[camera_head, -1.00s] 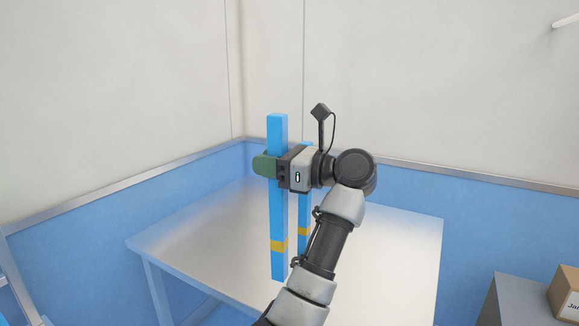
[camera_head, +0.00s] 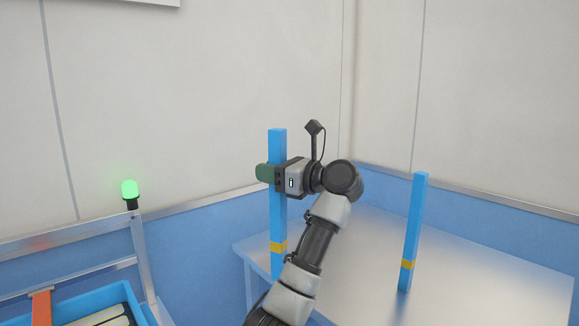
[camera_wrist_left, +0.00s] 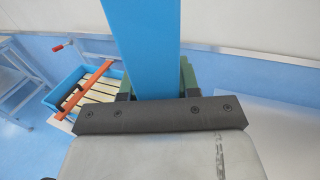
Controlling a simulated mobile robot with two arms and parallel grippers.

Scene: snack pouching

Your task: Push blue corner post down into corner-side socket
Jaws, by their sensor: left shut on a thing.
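A long blue post (camera_head: 278,215) with a yellow band near its lower end is upright in my left gripper (camera_head: 268,173). The green fingers are shut around its upper part, and my forearm hides part of its lower end. In the left wrist view the same post (camera_wrist_left: 142,45) rises between the green fingers (camera_wrist_left: 156,84). A second blue post (camera_head: 415,225), also with a yellow band, stands upright at the metal table, apart from the held one. No socket can be made out. My right gripper is not in view.
The metal table (camera_head: 480,265) reaches to the right below the blue wall panel. At left stand a metal frame (camera_head: 140,245) with a lit green lamp (camera_head: 129,189) and a blue bin (camera_head: 75,308) with an orange bar (camera_head: 41,306) and pale slats.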

